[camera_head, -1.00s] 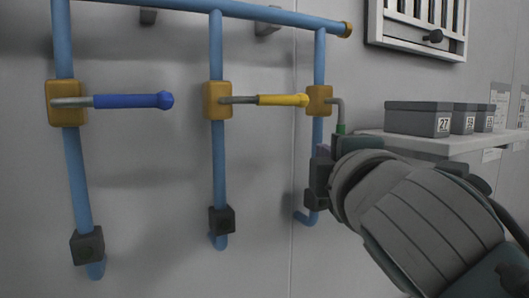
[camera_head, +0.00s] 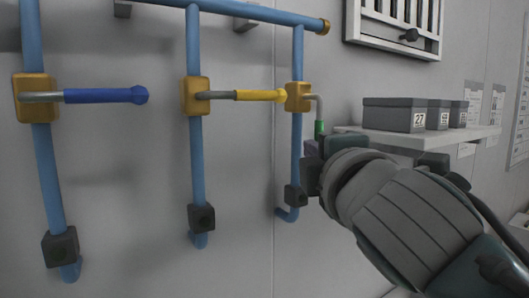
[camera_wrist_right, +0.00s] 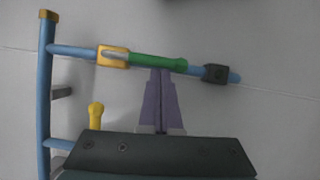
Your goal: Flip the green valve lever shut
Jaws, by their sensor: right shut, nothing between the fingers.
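The green valve lever (camera_head: 319,129) hangs from the rightmost yellow valve body (camera_head: 297,97) by a bent grey stem, with its handle pointing down. In the right wrist view the green lever (camera_wrist_right: 158,62) lies along its blue pipe, roughly parallel to it. My right gripper (camera_wrist_right: 162,72) is shut and empty, with its purple fingertips at the lever's edge near the handle's middle. I cannot tell whether they touch it. In the head view the right gripper (camera_head: 312,168) is just below the lever and partly hides its lower end. My left gripper is not in view.
A yellow lever (camera_head: 260,95) and a blue lever (camera_head: 105,95) stick out sideways on neighbouring pipes to the left. A shelf (camera_head: 470,138) with dark numbered boxes (camera_head: 394,115) is at right. A barred panel (camera_head: 400,28) hangs above it.

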